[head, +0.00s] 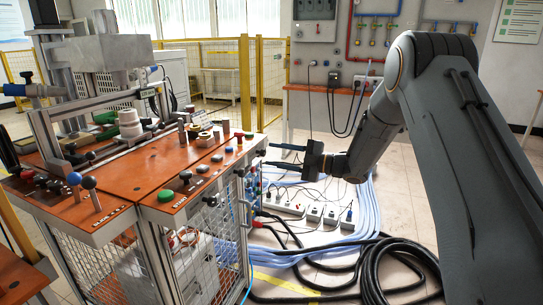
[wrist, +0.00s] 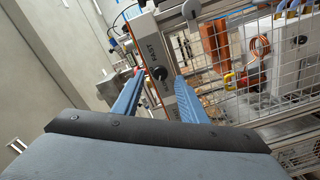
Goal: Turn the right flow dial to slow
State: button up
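In the wrist view a black round dial (wrist: 159,73) sits on a grey panel strip beside the printed word FAST. I cannot tell which way it points, nor whether it is the right flow dial. My gripper (wrist: 158,84) is open, with one blue finger to each side of the dial in the picture; contact cannot be told. In the head view my gripper (head: 274,155) points left at the near right end of the orange-topped machine (head: 150,190), with a visible gap between fingertips and machine. Small knobs and fittings (head: 251,182) on that end face are too small to read.
The orange top carries coloured buttons and ball-topped levers (head: 90,184). Wire mesh (wrist: 262,70) encloses the machine's lower part. Black hoses (head: 385,262), pale blue hoses and power strips (head: 285,203) lie on the floor below my gripper. Yellow fencing (head: 243,82) stands behind.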

jog(key=v, duration=0.5)
jog(key=shift+s+d, duration=0.1)
jog(key=shift+d, duration=0.2)
